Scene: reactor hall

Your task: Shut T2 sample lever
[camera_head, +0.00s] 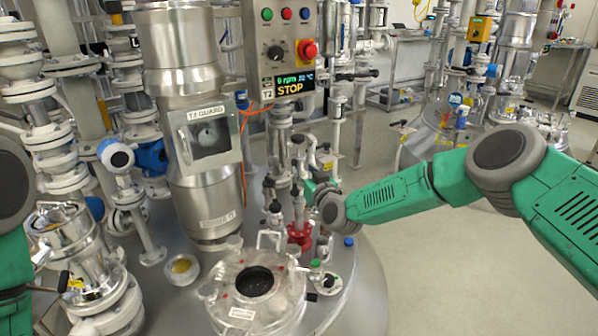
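The T2 reactor top carries a red valve body (300,236) beside the open round manway (255,282). Slim metal stems and small dark handles crowd around the red valve. I cannot tell for certain which one is the sample lever. My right gripper (308,192) is at the end of the green arm from the right, just above and behind the red valve. Its fingers are small and mixed with the fittings, so contact and opening are unclear. My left arm shows at the left edge; its gripper cannot be made out.
A control box (284,50) reading STOP, labelled T2, hangs above the valves. The T2 guard window (208,134) and steel column stand left of them. White flanged pipes (50,150) crowd the left. Open floor (470,260) lies at right, below my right arm.

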